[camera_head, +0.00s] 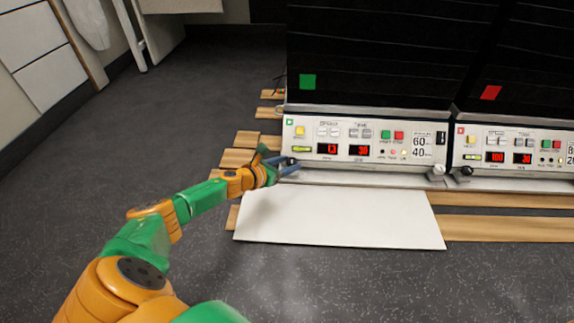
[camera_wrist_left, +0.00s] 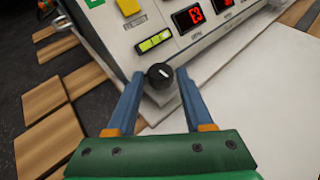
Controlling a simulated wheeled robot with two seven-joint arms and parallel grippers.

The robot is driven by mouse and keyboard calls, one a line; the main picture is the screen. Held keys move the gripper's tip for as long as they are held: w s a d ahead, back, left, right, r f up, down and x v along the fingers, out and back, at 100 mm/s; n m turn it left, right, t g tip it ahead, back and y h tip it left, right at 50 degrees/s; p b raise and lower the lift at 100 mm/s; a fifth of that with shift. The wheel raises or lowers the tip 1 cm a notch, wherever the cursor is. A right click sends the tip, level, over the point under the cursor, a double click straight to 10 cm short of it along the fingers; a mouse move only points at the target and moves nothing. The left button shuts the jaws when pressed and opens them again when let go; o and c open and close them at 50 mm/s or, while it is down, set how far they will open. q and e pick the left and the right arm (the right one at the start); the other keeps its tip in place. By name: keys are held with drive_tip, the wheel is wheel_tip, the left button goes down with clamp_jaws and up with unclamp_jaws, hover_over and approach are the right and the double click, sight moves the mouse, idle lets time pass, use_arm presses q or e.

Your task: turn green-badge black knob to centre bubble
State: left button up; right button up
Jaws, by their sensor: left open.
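The shaker with the green badge (camera_head: 308,82) has a white control panel (camera_head: 345,128). Its black knob (camera_wrist_left: 160,76) shows in the left wrist view at the panel's lower left corner, with a white pointer mark on top. A yellow-green bubble level (camera_wrist_left: 153,40) sits just above the knob; it also shows in the head view (camera_head: 301,149). The bubble's exact place in the vial is too small to tell. My left gripper (camera_wrist_left: 158,82) is open, with one blue finger on each side of the knob. I cannot tell whether the fingers touch it. My right gripper is not in view.
A second shaker with a red badge (camera_head: 490,92) stands to the right, with its own black knob (camera_head: 466,171). A white board (camera_head: 340,216) lies in front, over wooden slats (camera_head: 505,228). Dark floor is free at the left.

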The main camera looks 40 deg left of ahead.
use_arm(q)
clamp_jaws()
drive_tip(key=shift+d+r, duration=0.1)
